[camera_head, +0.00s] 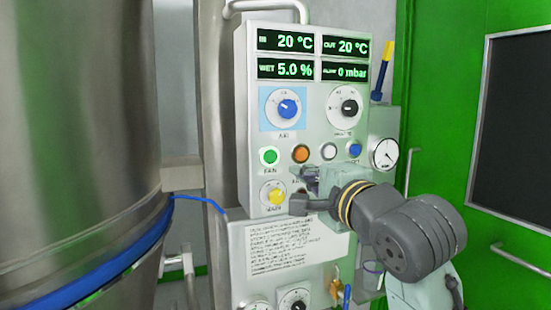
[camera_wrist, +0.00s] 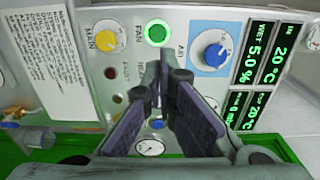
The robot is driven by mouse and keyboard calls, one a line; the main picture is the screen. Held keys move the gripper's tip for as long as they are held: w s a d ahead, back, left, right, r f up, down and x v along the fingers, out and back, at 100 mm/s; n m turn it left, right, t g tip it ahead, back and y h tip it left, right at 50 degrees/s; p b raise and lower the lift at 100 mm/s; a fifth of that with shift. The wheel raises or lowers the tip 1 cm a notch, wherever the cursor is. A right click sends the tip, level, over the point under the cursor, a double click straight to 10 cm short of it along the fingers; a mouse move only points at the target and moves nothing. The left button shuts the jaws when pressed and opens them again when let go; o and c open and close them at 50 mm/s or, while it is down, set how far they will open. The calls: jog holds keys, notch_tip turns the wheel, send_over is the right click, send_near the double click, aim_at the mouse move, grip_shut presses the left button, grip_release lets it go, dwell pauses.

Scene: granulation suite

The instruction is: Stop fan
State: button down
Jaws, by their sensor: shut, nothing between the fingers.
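The green FAN button (camera_head: 269,156) sits on the left of the button row on the control panel (camera_head: 242,130). It has a white ring. In the wrist view the FAN button (camera_wrist: 157,34) looks bright green, as if lit. My gripper (camera_head: 304,189) is in front of the panel, to the right of and below the FAN button in the head view. In the wrist view my gripper (camera_wrist: 165,68) is shut and empty, its fingertips just below the button in the picture. I cannot tell whether they touch the panel.
An orange button (camera_head: 300,153), a white button (camera_head: 328,151) and a blue button (camera_head: 354,150) share the row. A blue knob (camera_head: 289,108), a black knob (camera_head: 349,107) and a yellow MAIN knob (camera_head: 273,194) are nearby. A steel vessel (camera_head: 75,120) stands left.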

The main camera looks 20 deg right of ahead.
aim_at(271, 155)
jog(key=w+p, duration=0.2)
jog(key=w, duration=0.4)
jog(key=w+p, duration=0.2)
jog(key=w, duration=0.5)
jog(key=shift+w+a+r, duration=0.1)
jog(key=shift+a, duration=0.1)
jog(key=shift+w, duration=0.45)
jog(key=shift+p, duration=0.3)
